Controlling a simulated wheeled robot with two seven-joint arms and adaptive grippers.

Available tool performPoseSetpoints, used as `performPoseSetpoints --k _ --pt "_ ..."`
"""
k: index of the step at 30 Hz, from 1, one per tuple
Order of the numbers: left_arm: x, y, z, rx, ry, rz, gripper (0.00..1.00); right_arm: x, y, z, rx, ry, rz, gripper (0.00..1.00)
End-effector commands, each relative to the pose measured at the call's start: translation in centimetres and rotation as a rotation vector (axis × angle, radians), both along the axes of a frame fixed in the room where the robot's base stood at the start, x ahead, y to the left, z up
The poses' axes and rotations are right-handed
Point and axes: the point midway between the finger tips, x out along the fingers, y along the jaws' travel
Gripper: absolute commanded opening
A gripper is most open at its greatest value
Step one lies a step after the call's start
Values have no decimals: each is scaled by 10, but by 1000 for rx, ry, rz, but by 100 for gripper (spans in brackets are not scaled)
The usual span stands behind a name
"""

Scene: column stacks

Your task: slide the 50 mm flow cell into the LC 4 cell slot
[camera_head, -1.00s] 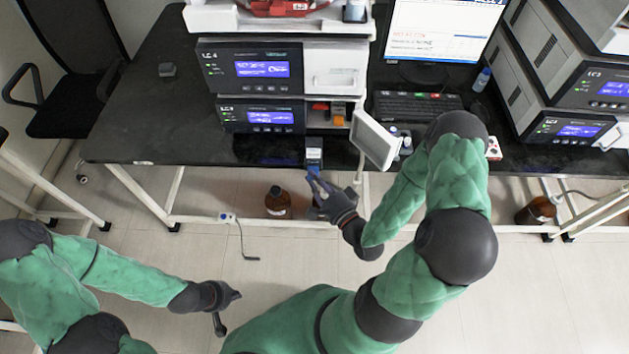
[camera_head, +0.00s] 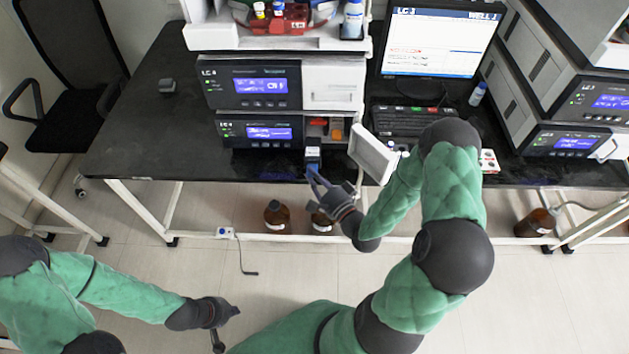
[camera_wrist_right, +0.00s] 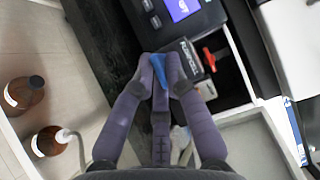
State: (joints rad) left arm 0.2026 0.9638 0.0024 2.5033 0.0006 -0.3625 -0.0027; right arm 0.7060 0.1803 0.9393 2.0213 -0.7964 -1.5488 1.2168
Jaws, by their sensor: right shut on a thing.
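The flow cell, a small dark block with a white printed label (camera_head: 313,153), is held by a blue part in my right gripper (camera_head: 313,174). In the right wrist view the blue part is between the fingertips (camera_wrist_right: 156,78) and the cell's label (camera_wrist_right: 186,60) faces up. The cell is just in front of the lower instrument (camera_head: 262,131), by an open bay (camera_head: 325,128) with a red and an orange part inside. In the wrist view a red part (camera_wrist_right: 209,59) shows beside the cell. The exact slot is unclear. My left gripper (camera_head: 228,322) is away at lower left, its fingers unclear.
A white tilted panel (camera_head: 372,153) stands right of the bay, close to my right gripper. Brown bottles (camera_head: 277,217) stand below the dark bench (camera_head: 140,140). A keyboard (camera_head: 412,121) and monitor are to the right. The bench's left part is mostly clear.

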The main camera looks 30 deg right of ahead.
Motion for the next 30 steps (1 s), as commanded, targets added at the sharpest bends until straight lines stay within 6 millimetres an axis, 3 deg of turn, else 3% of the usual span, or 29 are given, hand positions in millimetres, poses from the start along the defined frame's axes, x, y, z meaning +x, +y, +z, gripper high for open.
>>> performPoseSetpoints --k 30 --pt "0 0 -4 0 0 0 0 52 -32 1 -2 -3 0 0"
